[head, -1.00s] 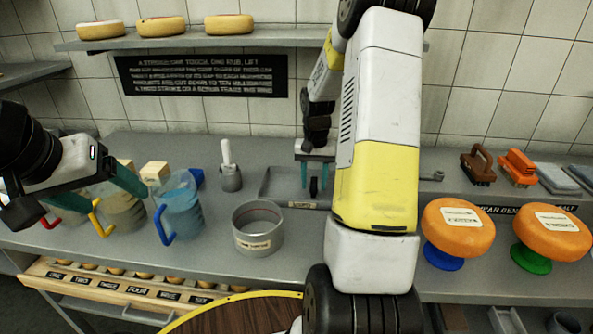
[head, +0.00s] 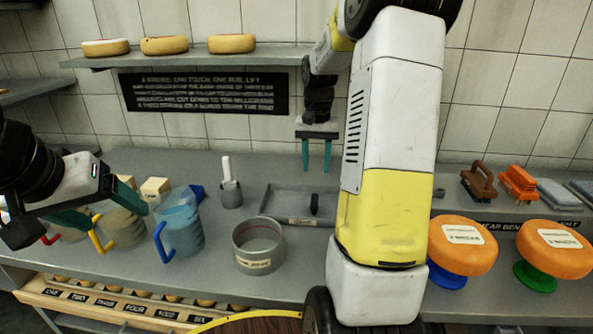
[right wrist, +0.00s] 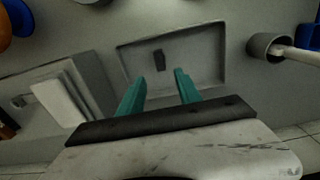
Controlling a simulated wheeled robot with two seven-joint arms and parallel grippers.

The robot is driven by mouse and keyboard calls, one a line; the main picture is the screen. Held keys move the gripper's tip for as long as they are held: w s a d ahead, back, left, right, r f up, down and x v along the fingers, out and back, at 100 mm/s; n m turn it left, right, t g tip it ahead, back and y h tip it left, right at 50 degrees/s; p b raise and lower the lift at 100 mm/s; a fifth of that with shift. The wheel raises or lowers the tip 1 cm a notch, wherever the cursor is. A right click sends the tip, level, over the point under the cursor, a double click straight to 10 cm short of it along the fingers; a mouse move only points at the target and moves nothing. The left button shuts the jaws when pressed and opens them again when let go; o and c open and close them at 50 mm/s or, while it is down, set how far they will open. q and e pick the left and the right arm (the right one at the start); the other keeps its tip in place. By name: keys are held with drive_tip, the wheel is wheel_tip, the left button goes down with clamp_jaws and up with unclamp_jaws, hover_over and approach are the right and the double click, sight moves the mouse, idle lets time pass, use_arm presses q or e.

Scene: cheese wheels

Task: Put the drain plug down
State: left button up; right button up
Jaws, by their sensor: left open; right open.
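The drain plug (head: 314,204) is a small black piece standing in the shallow grey tray (head: 270,202) on the counter. In the right wrist view the plug (right wrist: 159,60) sits inside the tray's rim, apart from my fingers. My right gripper (head: 316,169) is open and empty above the tray, its teal fingers pointing down; the fingers also show in the right wrist view (right wrist: 158,78). My left gripper (head: 97,201) is open at the left, near the jugs. My right arm hides the tray's right end.
A grey ring mould (head: 241,262) stands in front of the tray. A cup with a white handle (head: 231,193) and a blue jug (head: 181,225) are to its left. Orange cheese wheels (head: 462,245) and brushes (head: 478,184) are at the right. A shelf (head: 180,56) hangs above.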

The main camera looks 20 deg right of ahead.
drive_tip(key=s+a+r+n+t, duration=0.2)
drive_tip(key=s+a+r+t, duration=0.1)
drive_tip(key=s+a+r, duration=0.5)
drive_tip(key=s+a+r+n+t+y, duration=0.1)
drive_tip(key=s+a+n, duration=0.1)
drive_tip(key=s, duration=0.5)
drive_tip(key=s+a+r+n+t+y, duration=0.1)
drive_tip(key=s+a+t, duration=0.1)
drive_tip(key=s+a, duration=0.3)
drive_tip(key=shift+s+a+r+n, duration=0.15)
drive_tip(key=shift+s+a+n, duration=0.2)
drive_tip(key=shift+s, duration=0.55)
drive_tip(key=shift+d, duration=0.15)
